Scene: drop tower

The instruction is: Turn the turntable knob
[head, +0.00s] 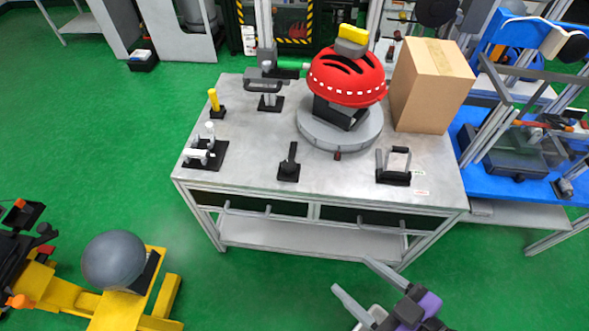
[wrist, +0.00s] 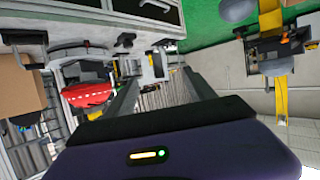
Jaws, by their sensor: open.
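The turntable (head: 318,135) is a round grey disc on the metal table, with a red helmet (head: 345,77) mounted above it on a dark block. A small dark reddish knob (head: 337,155) sticks out at the turntable's front edge. My gripper (head: 352,274) is open and empty, in front of the table at the lower right of the head view, well apart from the knob. Its two fingers show in the wrist view (wrist: 160,77).
The table top (head: 240,125) carries a black upright lever (head: 289,163), a black bracket fixture (head: 394,167), a white clamp (head: 203,153) and a yellow-topped post (head: 214,102). A cardboard box (head: 428,85) stands right of the turntable.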

